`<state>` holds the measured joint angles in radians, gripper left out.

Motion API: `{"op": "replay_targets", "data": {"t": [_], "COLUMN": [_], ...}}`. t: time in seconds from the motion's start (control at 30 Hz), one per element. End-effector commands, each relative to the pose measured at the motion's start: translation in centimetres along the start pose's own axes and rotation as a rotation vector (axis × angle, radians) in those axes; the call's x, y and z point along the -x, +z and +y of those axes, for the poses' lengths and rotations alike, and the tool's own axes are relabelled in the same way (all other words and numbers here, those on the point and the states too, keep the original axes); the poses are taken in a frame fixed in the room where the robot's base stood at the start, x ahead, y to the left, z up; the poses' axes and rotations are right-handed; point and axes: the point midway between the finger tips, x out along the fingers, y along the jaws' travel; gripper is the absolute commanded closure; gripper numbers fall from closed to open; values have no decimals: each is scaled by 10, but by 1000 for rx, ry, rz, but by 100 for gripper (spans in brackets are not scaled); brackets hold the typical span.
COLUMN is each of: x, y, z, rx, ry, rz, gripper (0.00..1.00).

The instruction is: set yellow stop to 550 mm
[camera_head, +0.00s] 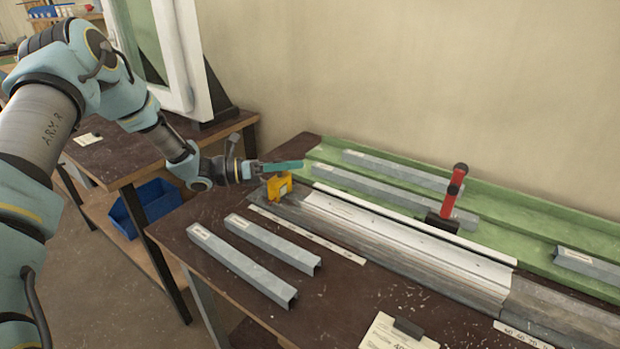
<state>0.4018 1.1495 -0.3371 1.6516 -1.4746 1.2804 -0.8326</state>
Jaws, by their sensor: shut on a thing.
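The yellow stop (279,186) sits at the left end of the grey rail (400,259) on the bench. My gripper (287,170) reaches in from the left, directly over the stop, and is shut on it. The fingers partly hide the stop's top. A white scale strip (305,234) runs along the bench in front of the rail; its marks are too small to read. Another piece of scale (522,335) shows at the lower right.
Two grey profiles (241,262) lie in front of the rail. A red-handled clamp (450,200) stands behind it, with more profiles (395,169) on the green tray (520,222). A clipboard (385,337) lies at the front. A white window frame (180,55) stands on the left table.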

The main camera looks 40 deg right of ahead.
Motion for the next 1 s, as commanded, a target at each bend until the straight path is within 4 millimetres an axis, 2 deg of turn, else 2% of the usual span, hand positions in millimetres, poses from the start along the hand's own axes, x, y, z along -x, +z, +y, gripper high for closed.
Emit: {"op": "replay_targets", "data": {"t": [0.03,0.13,0.47,0.5,0.73,1.0], "x": [7,14,16,16,15,16], "y": [3,7,8,8,7,7], "z": [9,14,14,14,13,13], "rx": [-6,-4,-2,-2,-1,-1], "ry": [5,4,3,3,2,1], "rz": [-4,-2,1,1,1,1], "gripper": [100,100,100,58,32,32]}}
